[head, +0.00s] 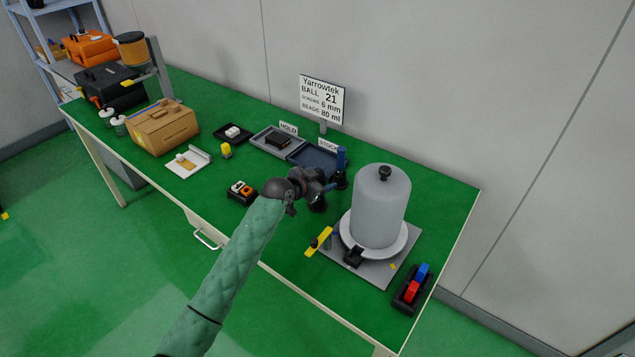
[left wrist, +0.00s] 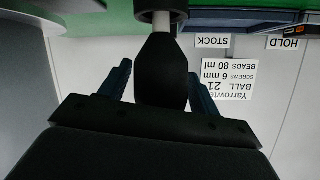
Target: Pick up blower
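A black bulb-shaped thing (left wrist: 162,75), which looks like the blower, stands between the two fingers of my left gripper (left wrist: 160,80) in the left wrist view. A pale collar (left wrist: 160,16) shows at its narrow end. The fingers are spread on either side of it, with a gap on the left side; contact on the right side is unclear. In the head view my left gripper (head: 314,186) is over the middle of the table, and the bulb cannot be made out clearly beside it. My right gripper is not in view.
A grey cylinder (head: 379,208) on a plate stands right of my gripper, with a yellow-handled part (head: 319,241) beside it. A blue upright tool (head: 341,160) stands close behind. Trays (head: 318,160) and a sign (head: 322,100) are at the back.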

